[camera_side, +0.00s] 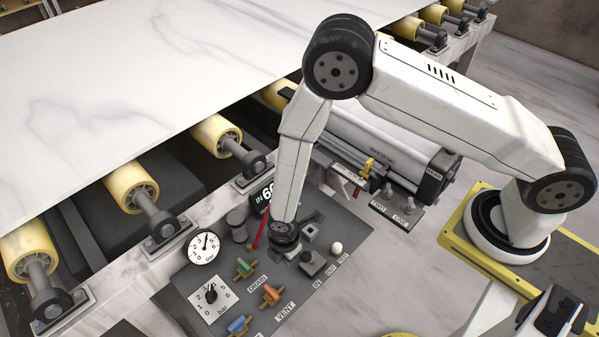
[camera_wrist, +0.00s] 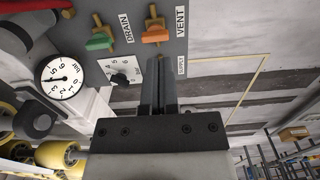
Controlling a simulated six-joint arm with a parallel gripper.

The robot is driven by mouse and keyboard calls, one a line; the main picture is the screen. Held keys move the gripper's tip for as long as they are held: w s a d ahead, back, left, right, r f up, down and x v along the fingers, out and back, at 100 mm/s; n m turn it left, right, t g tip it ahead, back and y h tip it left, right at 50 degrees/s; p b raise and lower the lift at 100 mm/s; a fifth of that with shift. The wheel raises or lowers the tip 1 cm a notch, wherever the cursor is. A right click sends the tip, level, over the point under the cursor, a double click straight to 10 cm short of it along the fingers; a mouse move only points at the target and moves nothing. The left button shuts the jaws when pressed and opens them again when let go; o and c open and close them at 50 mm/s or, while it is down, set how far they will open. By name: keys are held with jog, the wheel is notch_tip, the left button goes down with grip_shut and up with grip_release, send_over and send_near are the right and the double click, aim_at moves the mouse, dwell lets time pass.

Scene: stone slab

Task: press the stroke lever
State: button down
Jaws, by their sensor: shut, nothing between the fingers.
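In the side view, a control panel (camera_side: 345,226) lies below the slab. No label reading stroke is legible. A slim red lever (camera_side: 259,230) and a white ball knob (camera_side: 336,248) stand on the panel; I cannot tell which, if either, is the stroke lever. My gripper's black wrist end (camera_side: 285,238) is over the panel between them, and its fingers are hard to make out there. In the wrist view my gripper (camera_wrist: 156,68) has its dark fingers together and empty, overlapping the panel's edge beside the orange handle (camera_wrist: 156,36). Contact with anything cannot be told.
The panel carries a round gauge (camera_side: 204,248), a bar dial (camera_side: 212,297), a green handle (camera_side: 245,267), a blue handle (camera_side: 238,325) and a grey block (camera_side: 311,262). The white slab (camera_side: 130,85) rests over yellow rollers (camera_side: 217,135).

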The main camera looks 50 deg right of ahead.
aim_at(307, 252)
jog(key=d+f, duration=0.4)
jog(key=f, duration=0.4)
dwell(0.8)
jog(key=shift+d+r, duration=0.2)
dwell(0.4)
jog(key=shift+d+r, duration=0.3)
jog(key=shift+d, duration=0.5)
jog(key=shift+d+r, duration=0.3)
jog(key=shift+d, duration=0.5)
jog(key=shift+w+d+r+y, duration=0.15)
jog(key=shift+d+y, duration=0.25)
jog(key=shift+d, duration=0.35)
jog(key=shift+d+y, duration=1)
jog(key=shift+d, duration=0.85)
